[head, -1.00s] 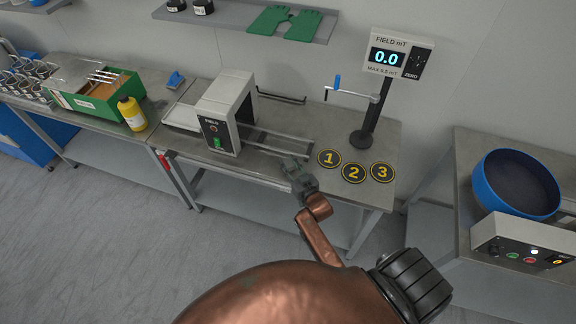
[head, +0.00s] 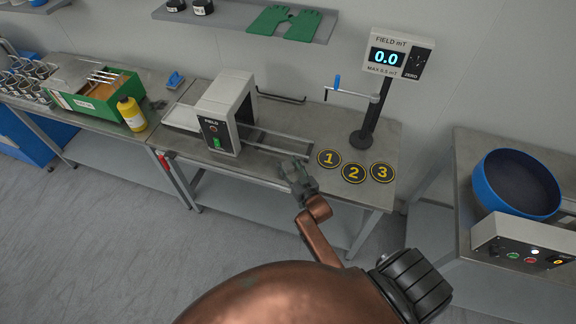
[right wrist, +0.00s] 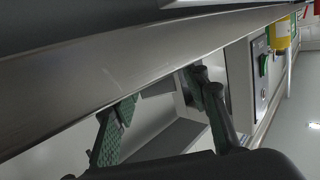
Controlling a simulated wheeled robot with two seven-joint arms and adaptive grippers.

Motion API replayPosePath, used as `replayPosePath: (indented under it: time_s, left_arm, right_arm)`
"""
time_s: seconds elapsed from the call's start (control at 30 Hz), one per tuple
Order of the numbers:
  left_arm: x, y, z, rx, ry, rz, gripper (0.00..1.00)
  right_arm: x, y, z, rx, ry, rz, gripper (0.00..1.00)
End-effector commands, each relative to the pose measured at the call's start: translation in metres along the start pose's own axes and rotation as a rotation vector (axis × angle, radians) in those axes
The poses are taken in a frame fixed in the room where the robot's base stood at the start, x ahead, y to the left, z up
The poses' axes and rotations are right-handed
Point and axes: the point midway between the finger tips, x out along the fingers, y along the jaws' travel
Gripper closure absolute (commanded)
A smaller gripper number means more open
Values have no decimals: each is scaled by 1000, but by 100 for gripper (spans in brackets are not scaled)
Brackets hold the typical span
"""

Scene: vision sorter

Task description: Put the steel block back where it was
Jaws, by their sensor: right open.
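My right gripper (head: 294,165) is at the right end of the rails of the FIELD machine (head: 222,115), left of the number 1 disc. In the right wrist view its two green-padded fingers (right wrist: 162,118) are spread apart, with a long grey metal edge close across them. A grey blocky shape shows beyond the fingers there, but I cannot tell whether it is the steel block. I cannot make out the steel block in the head view; the gripper may hide it. My left gripper is not in view.
Discs 1 (head: 329,158), 2 (head: 353,173) and 3 (head: 382,172) lie bare on the bench. A field meter (head: 397,55) reading 0.0 stands behind them. A yellow bottle (head: 131,113) and green box (head: 100,98) are at left, a blue bowl (head: 515,184) at right.

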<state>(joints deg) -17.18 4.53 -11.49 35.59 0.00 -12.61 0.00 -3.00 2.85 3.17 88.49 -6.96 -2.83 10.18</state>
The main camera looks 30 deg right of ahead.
Motion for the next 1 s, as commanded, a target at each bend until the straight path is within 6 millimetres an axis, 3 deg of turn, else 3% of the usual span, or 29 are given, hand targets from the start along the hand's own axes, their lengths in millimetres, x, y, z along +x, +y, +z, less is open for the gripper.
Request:
replayPosePath:
  time_s: [0.17, 0.6, 0.8, 1.0]
  left_arm:
    - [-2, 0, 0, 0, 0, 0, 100]
    - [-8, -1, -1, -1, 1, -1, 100]
    - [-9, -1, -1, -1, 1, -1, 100]
    - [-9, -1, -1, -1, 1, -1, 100]
  right_arm:
    - [-12, 0, -1, 0, -2, 1, 58]
    - [-99, 1, -1, 1, -3, 1, 58]
    - [-118, 0, -2, 1, 0, 0, 58]
    - [-121, 0, -2, 0, 0, 0, 58]
